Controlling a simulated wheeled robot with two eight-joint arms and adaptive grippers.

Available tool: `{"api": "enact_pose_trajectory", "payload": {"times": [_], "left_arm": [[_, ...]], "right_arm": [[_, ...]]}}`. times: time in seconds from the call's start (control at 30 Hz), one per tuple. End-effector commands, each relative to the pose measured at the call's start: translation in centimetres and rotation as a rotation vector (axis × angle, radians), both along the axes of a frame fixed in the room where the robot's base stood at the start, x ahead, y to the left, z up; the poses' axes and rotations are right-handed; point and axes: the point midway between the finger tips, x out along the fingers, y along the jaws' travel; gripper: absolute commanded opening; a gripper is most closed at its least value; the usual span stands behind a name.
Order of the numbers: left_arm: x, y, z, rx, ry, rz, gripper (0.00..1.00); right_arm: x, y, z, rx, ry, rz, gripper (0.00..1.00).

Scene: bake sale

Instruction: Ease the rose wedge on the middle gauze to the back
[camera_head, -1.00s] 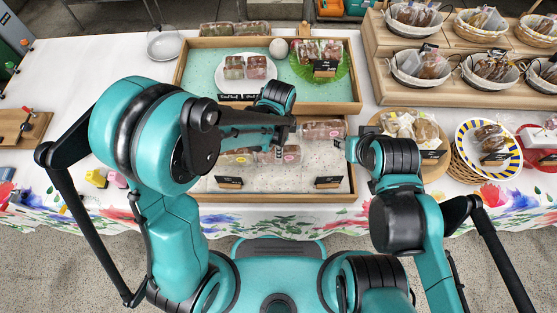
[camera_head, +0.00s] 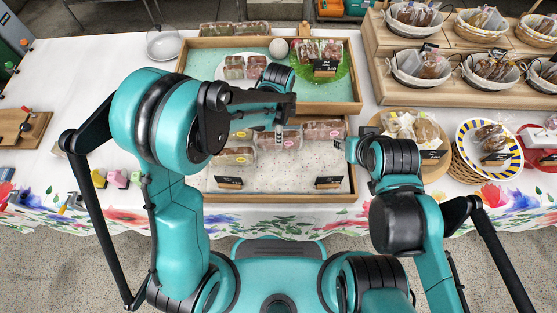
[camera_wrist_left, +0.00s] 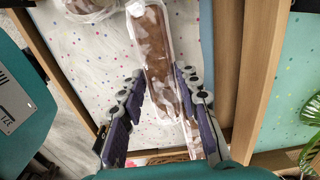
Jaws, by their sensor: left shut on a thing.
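The wrapped package with a pink sticker (camera_head: 284,142) is in the middle of the front tray, close to the tray's back wall. In the left wrist view it is a brown cake bar in clear wrap (camera_wrist_left: 160,60). My left gripper (camera_head: 279,131) is over the package; in the wrist view its fingers (camera_wrist_left: 157,98) are on either side of the bar, shut on it. The arm hides some of the tray's left part. My right gripper (camera_head: 350,150) is by the tray's right edge, away from the package; its fingers are too small to read.
A teal tray (camera_head: 205,68) lies behind. The tray floor in front of the middle package is bare.

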Motion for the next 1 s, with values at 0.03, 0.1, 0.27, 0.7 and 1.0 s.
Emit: {"api": "enact_pose_trajectory", "payload": {"times": [0.03,0.1,0.27,0.7,1.0], "left_arm": [[0.3,0.0,0.0,0.000,0.000,0.001,0.22],[0.7,0.0,0.0,0.000,0.000,0.001,0.22],[1.5,0.0,0.0,0.000,0.000,0.001,0.22],[3.5,0.0,0.0,0.000,0.000,0.000,0.22],[3.6,0.0,0.0,0.000,0.000,0.000,0.22]], "right_arm": [[0.0,0.0,0.0,0.000,0.000,0.000,0.40],[0.0,0.0,-0.1,0.000,0.000,0.000,0.40],[0.0,0.0,-0.1,0.000,0.000,0.000,0.40],[0.0,0.0,-0.2,0.000,0.000,0.000,0.40],[0.0,0.0,-0.2,0.000,0.000,0.000,0.40]]}}
